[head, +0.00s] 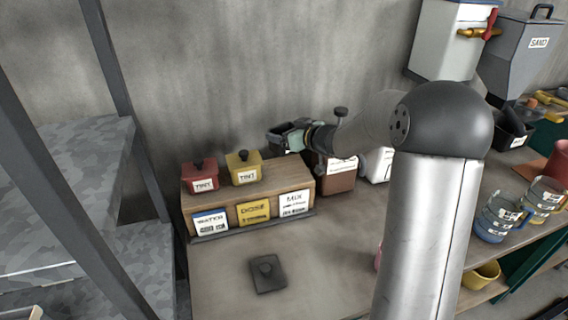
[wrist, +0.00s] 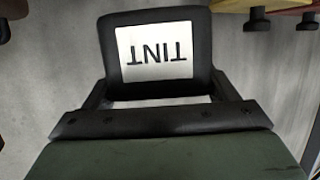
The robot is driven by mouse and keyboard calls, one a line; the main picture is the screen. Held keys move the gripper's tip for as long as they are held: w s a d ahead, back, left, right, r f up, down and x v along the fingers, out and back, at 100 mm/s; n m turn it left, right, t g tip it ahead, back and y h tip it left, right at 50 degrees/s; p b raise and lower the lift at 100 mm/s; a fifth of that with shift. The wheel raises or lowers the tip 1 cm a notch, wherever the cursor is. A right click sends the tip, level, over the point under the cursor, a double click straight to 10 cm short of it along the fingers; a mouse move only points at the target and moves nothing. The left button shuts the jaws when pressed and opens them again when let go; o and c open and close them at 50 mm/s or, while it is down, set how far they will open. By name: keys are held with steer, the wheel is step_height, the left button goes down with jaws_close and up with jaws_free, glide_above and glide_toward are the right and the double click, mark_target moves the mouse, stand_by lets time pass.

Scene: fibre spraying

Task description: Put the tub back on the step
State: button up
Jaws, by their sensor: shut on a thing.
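A black tub (wrist: 200,40) with a white TINT label fills the upper middle of the wrist view, its label upside down there. My gripper (wrist: 160,92) is shut on the tub, with a finger on each side. In the head view the tub (head: 276,131) is partly hidden by my gripper (head: 287,138) and is held above the right part of the wooden step (head: 226,218). A gap shows between tub and step. A red tub (head: 200,178) and a yellow tub (head: 243,169), both lidded and labelled TINT, stand on the step's left part.
The step's top is bare to the right of the yellow tub. A brown container (head: 336,177) and a white one (head: 379,166) stand right of the step. Jugs (head: 497,216) are farther right.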

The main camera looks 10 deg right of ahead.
step_height(320, 180, down, 8)
steer(key=shift+r, duration=0.15)
stand_by(0.3)
